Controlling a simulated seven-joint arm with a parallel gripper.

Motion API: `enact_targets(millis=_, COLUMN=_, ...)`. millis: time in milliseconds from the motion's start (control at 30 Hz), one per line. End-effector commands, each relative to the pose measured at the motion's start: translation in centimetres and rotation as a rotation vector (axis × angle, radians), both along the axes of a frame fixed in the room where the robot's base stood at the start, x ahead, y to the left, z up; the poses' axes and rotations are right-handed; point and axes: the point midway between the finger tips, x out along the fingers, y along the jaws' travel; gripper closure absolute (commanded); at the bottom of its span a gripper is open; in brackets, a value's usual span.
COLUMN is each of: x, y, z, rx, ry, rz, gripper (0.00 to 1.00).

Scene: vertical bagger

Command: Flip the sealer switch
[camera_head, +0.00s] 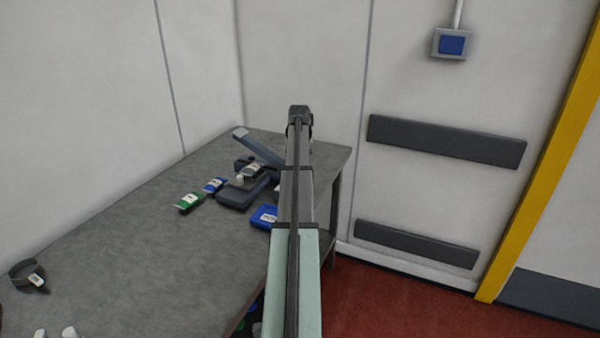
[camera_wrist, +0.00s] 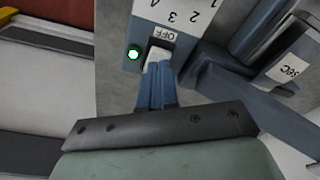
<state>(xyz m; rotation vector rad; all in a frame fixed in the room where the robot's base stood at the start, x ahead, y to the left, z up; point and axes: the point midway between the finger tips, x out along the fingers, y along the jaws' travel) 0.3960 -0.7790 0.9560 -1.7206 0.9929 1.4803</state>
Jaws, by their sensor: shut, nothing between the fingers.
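The sealer (camera_head: 234,194) is a blue-grey device with a raised long arm, on the table in the head view; part of it is hidden by my arm. In the wrist view, its blue-grey body (camera_wrist: 258,27) carries a white switch (camera_wrist: 157,54) beside a label reading OFF and a glowing green light (camera_wrist: 133,54). My gripper (camera_wrist: 157,68) is shut and empty, its blue fingertips at the lower edge of the switch. I cannot tell whether they touch it. In the head view my fingers are hidden behind my arm.
The grey table (camera_head: 130,238) is bare across its middle. Green (camera_head: 190,201) and blue (camera_head: 214,185) packs lie left of the sealer, and a blue box (camera_head: 265,217) lies in front of it. A dark roll (camera_head: 27,273) sits at the left. Walls stand behind.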

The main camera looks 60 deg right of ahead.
Motion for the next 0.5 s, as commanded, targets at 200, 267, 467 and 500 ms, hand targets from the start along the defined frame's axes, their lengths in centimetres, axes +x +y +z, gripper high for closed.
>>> enact_targets(millis=200, x=0.00, y=0.01, z=-0.28, rx=0.000, ry=0.000, rz=0.000, gripper=1.00)
enact_targets(millis=267, x=0.00, y=0.00, z=-0.36, rx=0.000, ry=0.000, rz=0.000, gripper=1.00)
enact_targets(millis=467, x=0.00, y=0.00, z=-0.61, rx=0.000, ry=0.000, rz=0.000, gripper=1.00)
enact_targets(millis=500, x=0.00, y=0.00, z=-0.66, rx=0.000, ry=0.000, rz=0.000, gripper=1.00)
